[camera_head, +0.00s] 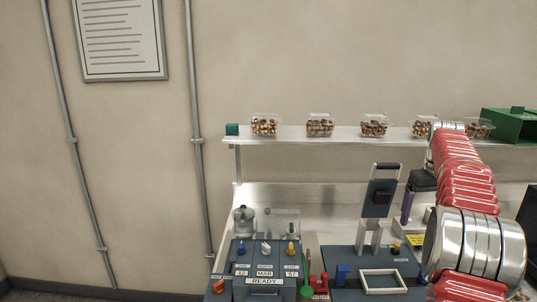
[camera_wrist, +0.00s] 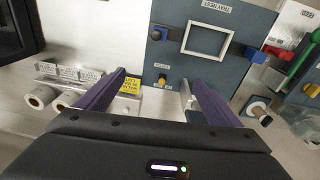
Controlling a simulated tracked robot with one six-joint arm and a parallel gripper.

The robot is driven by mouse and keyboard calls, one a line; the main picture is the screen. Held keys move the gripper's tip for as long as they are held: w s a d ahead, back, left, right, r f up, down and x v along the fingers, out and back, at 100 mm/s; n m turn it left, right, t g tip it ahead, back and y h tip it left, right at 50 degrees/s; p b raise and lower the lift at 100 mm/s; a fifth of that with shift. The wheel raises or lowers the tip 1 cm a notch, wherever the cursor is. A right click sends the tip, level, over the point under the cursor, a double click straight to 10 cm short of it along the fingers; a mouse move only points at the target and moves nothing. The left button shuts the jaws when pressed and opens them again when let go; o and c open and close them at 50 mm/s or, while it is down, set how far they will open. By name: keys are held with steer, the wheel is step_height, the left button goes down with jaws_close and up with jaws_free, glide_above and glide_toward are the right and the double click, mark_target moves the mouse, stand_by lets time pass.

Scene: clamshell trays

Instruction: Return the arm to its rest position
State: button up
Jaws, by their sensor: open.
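My gripper (camera_wrist: 155,88) is open and empty in the wrist view. Its two purple fingers stand well apart above the work surface, with the blue-grey plate marked TRAY NEST (camera_wrist: 228,18) beyond the tips. In the head view my gripper (camera_head: 407,207) is partly hidden at the right, with purple finger pointing down. My red and silver arm crosses the right side of that view. The nest's pale square frame (camera_head: 384,281) looks empty; it also shows in the wrist view (camera_wrist: 186,37).
Several clear clamshell trays (camera_head: 319,124) with brown contents stand on the shelf (camera_head: 290,139), beside a green box (camera_head: 513,126). White rolls (camera_wrist: 42,97) lie left of my fingers.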

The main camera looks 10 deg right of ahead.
steer(key=s+a+r+t, duration=0.1)
steer(key=s+a+r, duration=0.15)
steer(key=a, duration=0.65)
steer(key=s+a+r+n, duration=0.1)
steer(key=s+a+r, duration=0.15)
steer(key=a, duration=0.55)
steer(key=s+a+r+t, duration=0.1)
steer(key=s+a+r, duration=0.15)
steer(key=a, duration=0.65)
steer(key=s+a+f+t, duration=0.1)
steer(key=s+a+f, duration=0.2)
steer(key=s+a, duration=0.2)
steer(key=s+a+f, duration=0.4)
steer(key=s+a, duration=0.2)
steer(key=s, duration=0.2)
steer(key=s+a+f+n+t, duration=0.1)
steer(key=s+a+f, duration=0.2)
steer(key=s+a, duration=0.3)
steer(key=shift+s+a+f+t+y, duration=0.2)
steer(key=shift+s+f+t+y, duration=0.1)
steer(key=shift+y, duration=0.1)
